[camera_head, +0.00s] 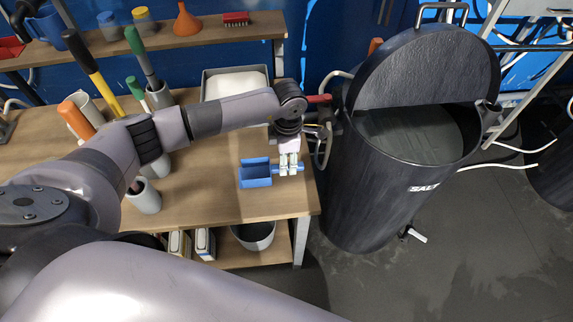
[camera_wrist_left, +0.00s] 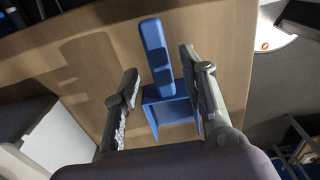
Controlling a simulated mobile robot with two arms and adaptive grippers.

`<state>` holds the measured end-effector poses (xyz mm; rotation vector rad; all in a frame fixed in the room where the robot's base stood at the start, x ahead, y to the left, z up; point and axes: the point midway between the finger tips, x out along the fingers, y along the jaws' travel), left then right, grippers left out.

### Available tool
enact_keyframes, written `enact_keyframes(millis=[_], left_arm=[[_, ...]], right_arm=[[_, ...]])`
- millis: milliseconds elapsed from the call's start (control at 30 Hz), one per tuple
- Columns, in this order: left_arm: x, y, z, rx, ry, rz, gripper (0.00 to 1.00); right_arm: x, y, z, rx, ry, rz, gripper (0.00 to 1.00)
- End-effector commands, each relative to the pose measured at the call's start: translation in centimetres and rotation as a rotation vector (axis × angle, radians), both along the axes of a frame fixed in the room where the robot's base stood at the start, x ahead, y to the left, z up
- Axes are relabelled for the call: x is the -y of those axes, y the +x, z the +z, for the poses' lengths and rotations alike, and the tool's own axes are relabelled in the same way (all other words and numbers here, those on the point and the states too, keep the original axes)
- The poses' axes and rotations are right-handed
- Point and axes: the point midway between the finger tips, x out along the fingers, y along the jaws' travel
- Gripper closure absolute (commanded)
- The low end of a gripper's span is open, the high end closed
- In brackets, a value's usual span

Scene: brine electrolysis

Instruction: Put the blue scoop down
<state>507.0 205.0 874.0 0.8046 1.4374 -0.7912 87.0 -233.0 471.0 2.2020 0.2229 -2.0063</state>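The blue scoop (camera_head: 255,172) lies on the wooden workbench (camera_head: 215,205), near its right end, with its square pan to the left and its handle to the right. My left gripper (camera_head: 290,167) is over the handle. In the left wrist view the scoop (camera_wrist_left: 155,50) lies between the two fingers of my left gripper (camera_wrist_left: 160,85), with a gap on each side of the handle. The gripper is open, and the fingers do not appear to press on the scoop. My right gripper is not in view.
A large black salt drum (camera_head: 385,185) with its lid (camera_head: 430,68) tilted up stands right of the bench. A white-filled grey bin (camera_head: 235,84) sits at the bench's back. Several coloured-handled tools in holders stand left, partly behind my arm. The bench front is clear.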

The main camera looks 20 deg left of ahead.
Motion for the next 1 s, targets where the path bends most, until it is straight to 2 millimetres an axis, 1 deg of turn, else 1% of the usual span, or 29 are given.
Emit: enact_keyframes(millis=[33, 200, 300, 400, 500, 600, 1000], left_arm=[[0.0, 0.2, 1.1, 0.007, 0.0, 0.0, 0.61], [0.0, 0.3, 4.8, 0.006, -0.001, 0.001, 0.61], [0.1, 0.2, 6.5, 0.004, 0.0, -0.001, 0.61], [0.1, 0.2, 7.7, 0.002, 0.0, 0.001, 0.61], [0.1, 0.2, 8.5, 0.002, 0.0, 0.001, 0.61], [0.1, 0.1, 8.8, 0.001, 0.001, 0.0, 0.61], [0.1, 0.1, 8.8, 0.0, 0.0, 0.001, 0.61]], right_arm=[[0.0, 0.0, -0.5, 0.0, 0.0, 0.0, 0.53], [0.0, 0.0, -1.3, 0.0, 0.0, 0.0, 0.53], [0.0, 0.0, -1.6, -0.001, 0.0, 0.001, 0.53], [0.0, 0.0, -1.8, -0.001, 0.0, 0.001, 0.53], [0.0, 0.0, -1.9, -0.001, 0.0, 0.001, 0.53], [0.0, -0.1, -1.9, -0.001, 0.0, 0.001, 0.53], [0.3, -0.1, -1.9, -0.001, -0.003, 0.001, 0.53]])
